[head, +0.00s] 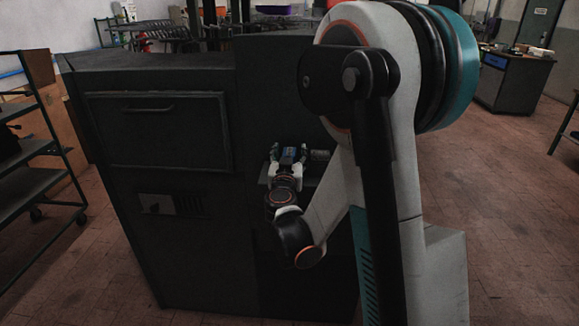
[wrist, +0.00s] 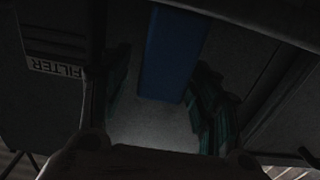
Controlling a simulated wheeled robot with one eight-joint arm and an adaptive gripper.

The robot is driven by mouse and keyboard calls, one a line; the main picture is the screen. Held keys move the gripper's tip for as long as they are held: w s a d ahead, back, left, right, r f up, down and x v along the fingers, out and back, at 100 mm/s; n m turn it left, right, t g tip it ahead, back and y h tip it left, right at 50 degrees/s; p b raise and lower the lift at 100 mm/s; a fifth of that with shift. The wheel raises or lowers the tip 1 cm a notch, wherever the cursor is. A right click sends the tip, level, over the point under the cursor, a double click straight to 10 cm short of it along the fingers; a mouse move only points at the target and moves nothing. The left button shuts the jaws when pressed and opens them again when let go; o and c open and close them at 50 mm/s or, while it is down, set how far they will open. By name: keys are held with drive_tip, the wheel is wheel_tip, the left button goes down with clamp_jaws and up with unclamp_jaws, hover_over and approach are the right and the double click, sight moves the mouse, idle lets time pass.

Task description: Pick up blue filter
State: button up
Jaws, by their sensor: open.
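The blue filter (wrist: 172,52) is a blue block in the upper middle of the wrist view, seen dimly. My gripper (wrist: 158,100) is open, with one finger on each side of the filter's near end. Whether the fingers touch it cannot be told. In the head view, the filter (head: 288,155) is a small blue patch between the fingers of my gripper (head: 287,160), at a recess in the dark machine's front. My wrist hides part of that recess.
The dark machine (head: 160,220) fills the middle of the head view, with a panel and handle. A label reading FILTER (wrist: 55,68) shows in the wrist view. A dark cylindrical part (head: 320,155) is right of my gripper. A shelf rack (head: 30,150) stands left.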

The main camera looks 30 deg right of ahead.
drive_tip(key=shift+w+d, duration=0.25)
drive_tip(key=shift+w, duration=0.1)
drive_tip(key=c, duration=1.1)
drive_tip(key=shift+r, duration=0.15)
drive_tip(key=shift+c, duration=0.2)
